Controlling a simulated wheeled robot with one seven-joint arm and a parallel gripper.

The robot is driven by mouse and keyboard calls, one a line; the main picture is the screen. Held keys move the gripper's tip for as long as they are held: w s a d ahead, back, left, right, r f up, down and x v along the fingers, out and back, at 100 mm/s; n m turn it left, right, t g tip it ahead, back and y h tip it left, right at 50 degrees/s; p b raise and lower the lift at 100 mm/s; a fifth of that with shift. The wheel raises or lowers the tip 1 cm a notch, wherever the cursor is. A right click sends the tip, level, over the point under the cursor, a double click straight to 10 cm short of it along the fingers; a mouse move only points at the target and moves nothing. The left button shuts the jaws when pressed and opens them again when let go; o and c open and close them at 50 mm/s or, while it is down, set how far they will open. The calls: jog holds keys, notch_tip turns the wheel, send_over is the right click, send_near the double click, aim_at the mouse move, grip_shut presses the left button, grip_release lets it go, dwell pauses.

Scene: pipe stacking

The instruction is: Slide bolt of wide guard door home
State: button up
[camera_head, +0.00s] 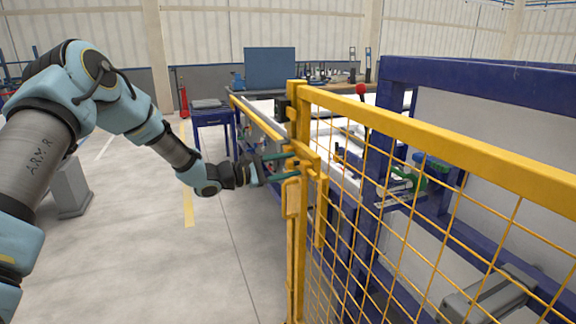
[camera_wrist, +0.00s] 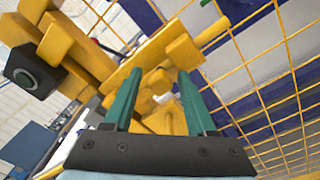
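The wide guard door (camera_head: 440,140) is a yellow frame with yellow mesh, running from the middle to the right of the head view. Its yellow latch and bolt parts (camera_head: 307,160) sit on the post at its near-left end. In the wrist view, yellow bolt parts (camera_wrist: 183,50) show just beyond the fingertips. My gripper (camera_head: 293,166) is at the latch, coming from the left. Its two teal fingers (camera_wrist: 160,78) stand apart, with yellow metal showing between and behind their tips. I cannot tell whether either finger touches it, nor how far the bolt is in.
A dark box with a round button (camera_wrist: 28,76) is beside the latch in the wrist view. Behind the mesh stand a blue frame (camera_head: 375,150) and a workbench. A blue table (camera_head: 212,118) stands farther back.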

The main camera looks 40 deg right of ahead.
grip_shut()
dwell(1.2)
